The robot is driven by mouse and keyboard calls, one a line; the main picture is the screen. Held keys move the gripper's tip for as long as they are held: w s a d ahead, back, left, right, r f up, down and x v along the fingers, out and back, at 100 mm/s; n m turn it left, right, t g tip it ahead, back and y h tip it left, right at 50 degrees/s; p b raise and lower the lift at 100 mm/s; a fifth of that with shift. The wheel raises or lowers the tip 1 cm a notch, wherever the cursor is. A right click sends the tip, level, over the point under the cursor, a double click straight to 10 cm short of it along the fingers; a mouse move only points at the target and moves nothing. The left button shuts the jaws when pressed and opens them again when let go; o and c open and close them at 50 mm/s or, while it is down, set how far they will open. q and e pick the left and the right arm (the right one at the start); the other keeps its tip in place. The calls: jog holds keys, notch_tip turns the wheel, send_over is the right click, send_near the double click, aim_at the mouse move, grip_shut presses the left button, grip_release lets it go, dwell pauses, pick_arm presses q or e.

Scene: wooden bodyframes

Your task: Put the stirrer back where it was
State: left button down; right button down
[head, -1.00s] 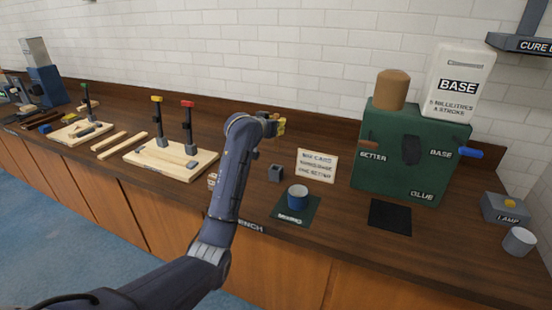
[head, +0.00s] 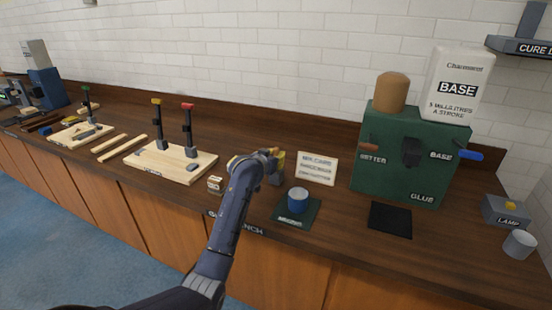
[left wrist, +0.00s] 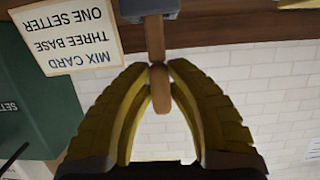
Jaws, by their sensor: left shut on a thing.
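The stirrer (left wrist: 155,38) is a flat wooden stick, pinched between the yellow fingertips of my left gripper (left wrist: 159,68) in the left wrist view. One end pokes back between the fingers. The other end runs to a small grey block (left wrist: 148,8), its holder, and meets it there; how deep it sits is hidden. The stirrer cannot be made out there. My right gripper is not in view.
The mix card (head: 317,168) stands just right of the gripper. A blue cup (head: 298,200) sits on a dark green mat (head: 312,214) in front. The green glue dispenser (head: 400,175) is further right. Clamp boards (head: 205,168) lie to the left.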

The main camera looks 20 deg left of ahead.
pick_arm(q)
jog(key=shift+f, duration=0.35)
jog(key=c, duration=1.3)
grip_release()
jog(key=shift+c, duration=0.2)
jog(key=shift+r, duration=0.1)
jog(key=shift+s+r, duration=0.1)
jog(key=shift+s, duration=0.05)
jog(key=v, duration=1.1)
jog(key=shift+s, duration=0.35)
jog(key=shift+r, duration=0.1)
jog(key=shift+a, duration=0.15)
